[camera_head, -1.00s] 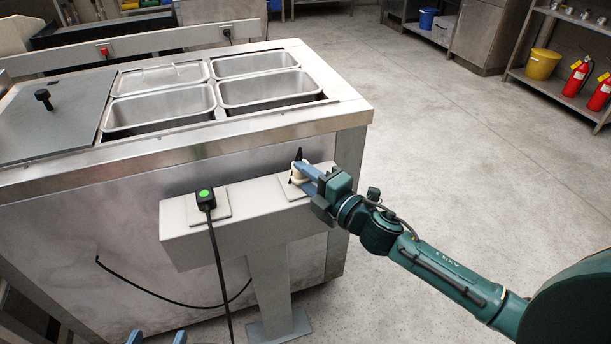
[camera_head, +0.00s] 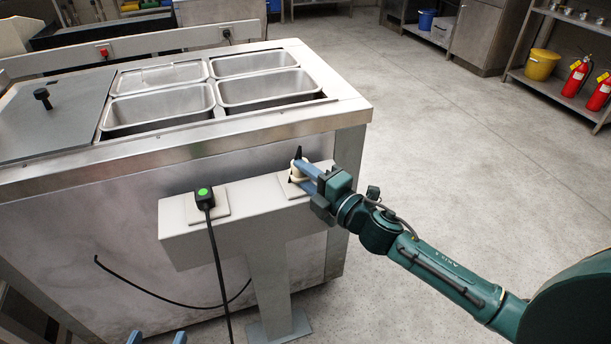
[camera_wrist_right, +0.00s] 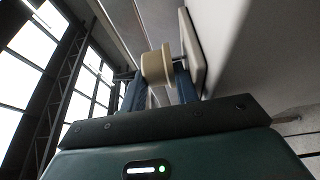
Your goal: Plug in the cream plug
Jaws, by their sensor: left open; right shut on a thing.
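The cream plug (camera_head: 296,172) is held by my right gripper (camera_head: 302,172) at the right-hand socket plate (camera_head: 323,168) on the grey rail. In the right wrist view the cream plug (camera_wrist_right: 157,66) sits between the two blue fingers of my right gripper (camera_wrist_right: 158,88), with its flanged end close to the pale plate (camera_wrist_right: 195,50). I cannot tell whether its pins are in the socket. My left gripper (camera_head: 157,338) shows only as blue fingertips at the bottom edge; they stand apart and empty.
A black plug with a green top (camera_head: 204,197) sits on the left-hand socket plate (camera_head: 222,204), its cable hanging down. The rail (camera_head: 180,248) stands on a post before the steel counter (camera_head: 90,215). The floor to the right is open.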

